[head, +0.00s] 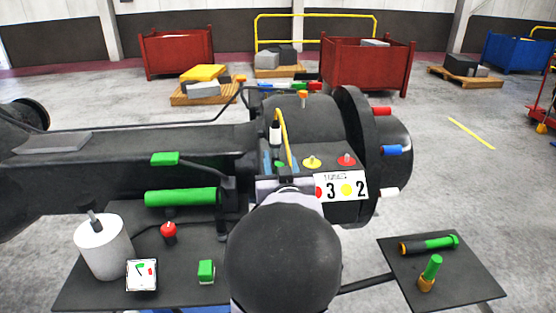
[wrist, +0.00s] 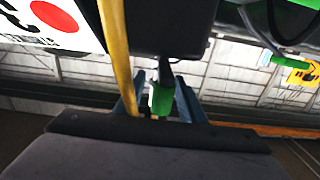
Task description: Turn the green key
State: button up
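The green key (head: 280,165) sits on the dark panel of the machine, left of a yellow key (head: 312,162) and a red key (head: 346,160). My arm hides part of the panel in front of it. In the wrist view a green piece with a grey stem, seemingly the green key (wrist: 162,98), lies between the two blue fingers of my gripper (wrist: 160,102). The fingers are apart, one on each side of it. The right finger looks very close to it; I cannot tell whether it touches.
A yellow bar (head: 285,138) rises close beside my gripper and passes by the left finger in the wrist view (wrist: 117,55). A white number plate (head: 341,187) is at the panel's front. A side table (head: 460,285) with green-handled parts stands at the right.

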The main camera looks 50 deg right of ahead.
jog(key=shift+a, duration=0.1)
jog(key=b+v, duration=0.4)
jog(key=v, duration=0.3)
dwell(0.4)
jog(key=shift+s, duration=0.1)
dwell(0.4)
